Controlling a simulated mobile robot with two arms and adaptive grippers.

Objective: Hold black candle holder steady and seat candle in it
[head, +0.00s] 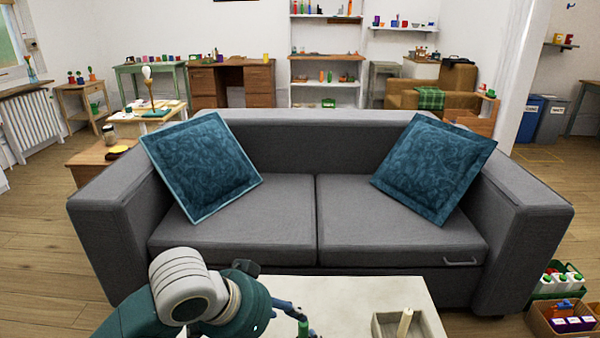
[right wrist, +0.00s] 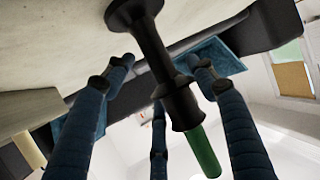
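In the right wrist view, a black candle holder (right wrist: 180,108) stands on the pale table, seen upside down, with a green candle (right wrist: 207,152) upright in its cup. My right gripper (right wrist: 160,64) has its fingers spread around the holder's stem and cup, with gaps visible beside the stem. In the head view, my left arm comes in from the left. The holder is out of the head view.
A pale coffee table (head: 350,295) fills the bottom middle. On its right is a tray (head: 432,326) with a cream upright stick (head: 405,322). A grey sofa (head: 320,262) with two blue cushions stands behind. Crates (head: 545,325) of bottles sit on the floor at right.

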